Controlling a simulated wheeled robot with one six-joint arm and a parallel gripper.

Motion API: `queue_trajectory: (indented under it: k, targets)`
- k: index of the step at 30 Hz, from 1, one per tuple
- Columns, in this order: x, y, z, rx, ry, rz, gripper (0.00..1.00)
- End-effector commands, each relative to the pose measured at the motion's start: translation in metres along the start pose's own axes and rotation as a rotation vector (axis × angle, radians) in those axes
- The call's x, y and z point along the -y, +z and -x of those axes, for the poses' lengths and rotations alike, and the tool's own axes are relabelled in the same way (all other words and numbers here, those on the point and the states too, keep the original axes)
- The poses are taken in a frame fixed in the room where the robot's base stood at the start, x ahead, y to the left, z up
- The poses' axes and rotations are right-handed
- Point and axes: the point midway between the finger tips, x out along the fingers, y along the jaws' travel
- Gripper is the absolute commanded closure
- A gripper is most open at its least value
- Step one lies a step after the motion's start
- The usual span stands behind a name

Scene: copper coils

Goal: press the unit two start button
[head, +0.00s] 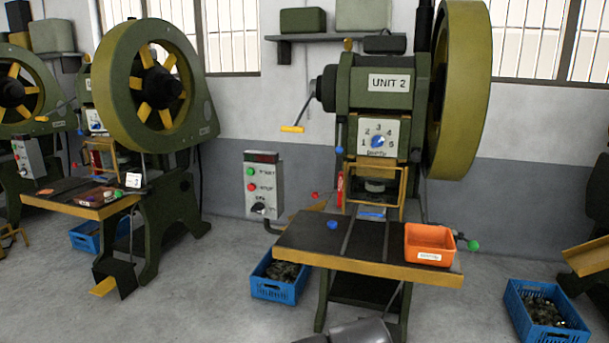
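The unit two press (350,88) stands right of centre, with a "UNIT 2" plate on its green body. A grey control box (277,197) is at its left side. The green start button (250,171) is on the upper part of the box's front face, with its label beside it. A red stop button (252,187) is just below it, and a dark knob (258,208) is lower still. Nothing covers the start button. A grey rounded part at the bottom edge may be my own arm. My gripper's fingers are not in view.
The press table (300,238) juts forward below the box, with an orange bin (430,246) at its right. A yellow-handled lever (292,129) sticks out above the box. A blue crate (279,290) is on the floor below. Open floor lies to the left.

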Motion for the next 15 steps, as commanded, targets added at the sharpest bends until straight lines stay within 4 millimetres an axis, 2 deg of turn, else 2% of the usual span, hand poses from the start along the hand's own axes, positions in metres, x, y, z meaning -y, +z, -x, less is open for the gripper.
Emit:
queue_trajectory:
  k: [3,8,15]
  targets:
    - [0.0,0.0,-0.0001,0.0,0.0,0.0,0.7]
    - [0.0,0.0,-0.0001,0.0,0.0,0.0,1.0]
    - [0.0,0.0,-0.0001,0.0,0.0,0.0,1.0]
